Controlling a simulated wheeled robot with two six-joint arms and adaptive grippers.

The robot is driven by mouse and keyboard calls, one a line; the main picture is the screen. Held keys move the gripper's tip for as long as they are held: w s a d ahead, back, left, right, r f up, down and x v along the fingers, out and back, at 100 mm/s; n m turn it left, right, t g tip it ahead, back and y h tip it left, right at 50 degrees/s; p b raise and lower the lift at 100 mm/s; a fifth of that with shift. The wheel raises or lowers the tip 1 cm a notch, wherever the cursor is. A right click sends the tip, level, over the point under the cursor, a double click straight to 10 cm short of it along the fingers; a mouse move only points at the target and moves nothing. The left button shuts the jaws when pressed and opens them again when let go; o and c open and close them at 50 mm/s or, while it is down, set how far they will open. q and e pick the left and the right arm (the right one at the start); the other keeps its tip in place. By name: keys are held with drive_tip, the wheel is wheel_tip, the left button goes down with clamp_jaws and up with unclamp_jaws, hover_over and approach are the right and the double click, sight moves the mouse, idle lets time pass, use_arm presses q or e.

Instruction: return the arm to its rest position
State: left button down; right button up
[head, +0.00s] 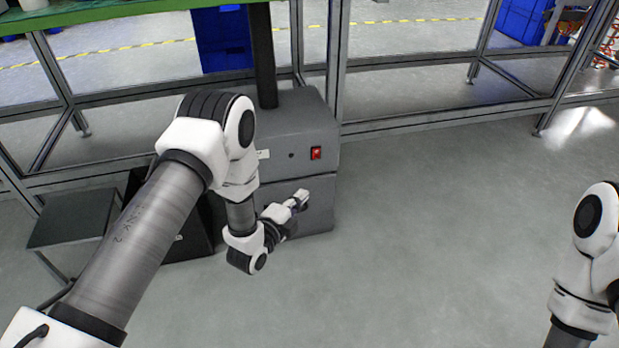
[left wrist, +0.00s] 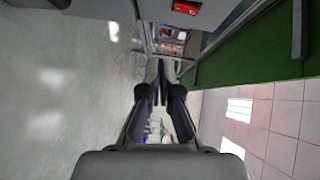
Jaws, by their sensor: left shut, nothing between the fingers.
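My left arm reaches in from the left in the head view and bends down at the elbow. My left gripper (head: 299,200) is at the end of it, in front of the grey cabinet (head: 318,222), and looks small and partly turned away. In the left wrist view the left gripper (left wrist: 159,84) has its two fingers together, with nothing between them. My right arm shows only in part at the right edge of the head view; its gripper is out of the picture.
The grey cabinet has a red switch (head: 316,153), also seen in the left wrist view (left wrist: 187,8). A dark low stand (head: 72,218) is at left. Metal frame rails (head: 440,120) run behind. Blue bins (head: 222,40) stand farther back. The floor (head: 430,240) between my arms is clear.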

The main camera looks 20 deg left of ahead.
use_arm(q)
drive_tip(key=shift+s, duration=0.45)
drive_tip(key=shift+f, duration=0.1)
drive_tip(key=s+a+f+n+g+y+p, duration=0.1)
drive_tip(key=s+f+n+g+y+p, duration=0.2)
drive_tip(key=s+n+g, duration=1.05)
drive_tip(key=s+a+f+n+g+p, duration=0.1)
drive_tip(key=s+f+n+g+p, duration=0.35)
drive_tip(key=s, duration=1.75)
wheel_tip(320, 180, up, 37)
drive_tip(key=n+t+p, duration=0.1)
drive_tip(key=p, duration=3.6)
drive_tip(key=shift+a+n, duration=0.15)
drive_tip(key=shift+n, duration=0.15)
